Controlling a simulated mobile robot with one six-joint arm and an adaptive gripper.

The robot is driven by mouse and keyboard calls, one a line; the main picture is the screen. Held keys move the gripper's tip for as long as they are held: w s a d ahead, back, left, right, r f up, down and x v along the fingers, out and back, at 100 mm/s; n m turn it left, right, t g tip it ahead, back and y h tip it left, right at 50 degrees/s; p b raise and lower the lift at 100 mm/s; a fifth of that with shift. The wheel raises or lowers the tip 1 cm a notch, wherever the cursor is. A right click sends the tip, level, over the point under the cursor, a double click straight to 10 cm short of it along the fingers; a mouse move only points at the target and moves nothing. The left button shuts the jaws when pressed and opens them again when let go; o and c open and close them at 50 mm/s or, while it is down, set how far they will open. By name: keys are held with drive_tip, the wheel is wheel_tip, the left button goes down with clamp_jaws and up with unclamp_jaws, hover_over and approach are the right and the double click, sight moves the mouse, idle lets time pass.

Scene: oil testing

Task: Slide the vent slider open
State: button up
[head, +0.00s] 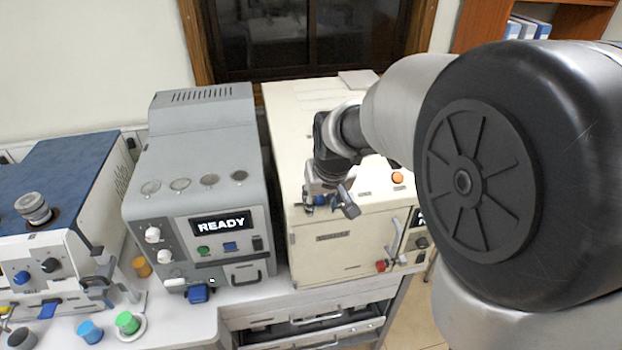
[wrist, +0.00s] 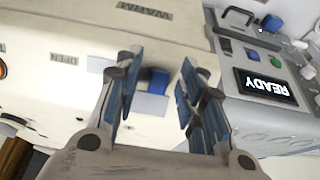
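The vent slider appears to be the small blue knob (wrist: 157,80) on a pale grey plate on the cream machine's face. In the wrist view it lies between the two fingers of my gripper (wrist: 160,65), with visible gaps on both sides. My gripper is open and holds nothing. In the head view my gripper (head: 332,203) is at the upper front of the cream machine (head: 345,245). The fingers largely hide the slider there. An OPEN label (wrist: 63,59) is left of the knob in the wrist view. How close the fingertips are to the face is unclear.
A grey machine with a READY display (head: 219,224) stands left of the cream one. An orange button (head: 398,178) and a door handle (head: 395,238) are on the cream machine. A blue-topped machine (head: 60,180) stands farther left. Colored cups sit on the bench (head: 180,325).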

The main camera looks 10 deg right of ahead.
drive_tip(key=shift+c, duration=0.2)
clamp_jaws()
idle(0.5)
